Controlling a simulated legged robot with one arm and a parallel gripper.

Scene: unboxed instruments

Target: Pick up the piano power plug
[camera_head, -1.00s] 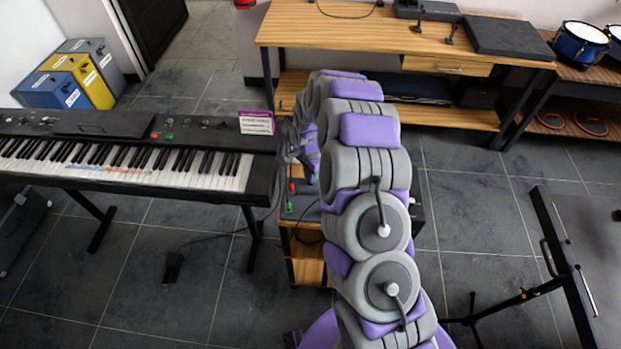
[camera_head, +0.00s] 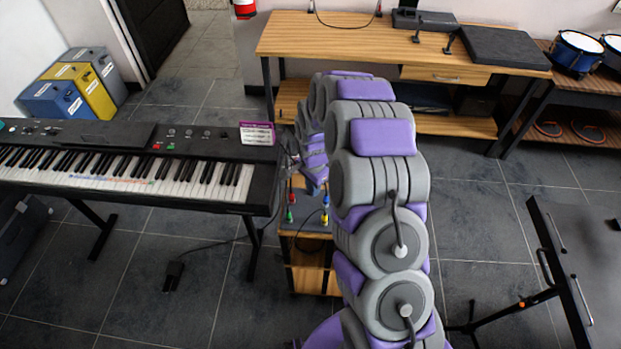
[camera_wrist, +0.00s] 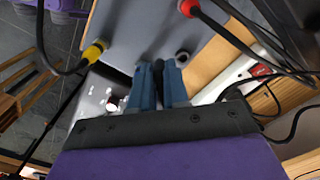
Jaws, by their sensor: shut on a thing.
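In the wrist view, my gripper (camera_wrist: 159,92) has blue fingers closed around a small black plug (camera_wrist: 158,68), over a grey panel (camera_wrist: 130,30). The fingers hide most of the plug, and I cannot tell whether it is apart from the panel or which cable it belongs to. A yellow plug (camera_wrist: 93,50) is left of the fingers and a red plug (camera_wrist: 187,8) is above right, both with black cables. In the head view, the electric piano (camera_head: 130,165) stands at left.
A small wooden stand (camera_head: 305,272) with coloured plugs is right of the piano. A white power strip (camera_wrist: 232,77) lies right of the fingers, with loose black cables nearby. A wooden desk (camera_head: 350,38) stands behind, and a black music stand (camera_head: 565,270) at right.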

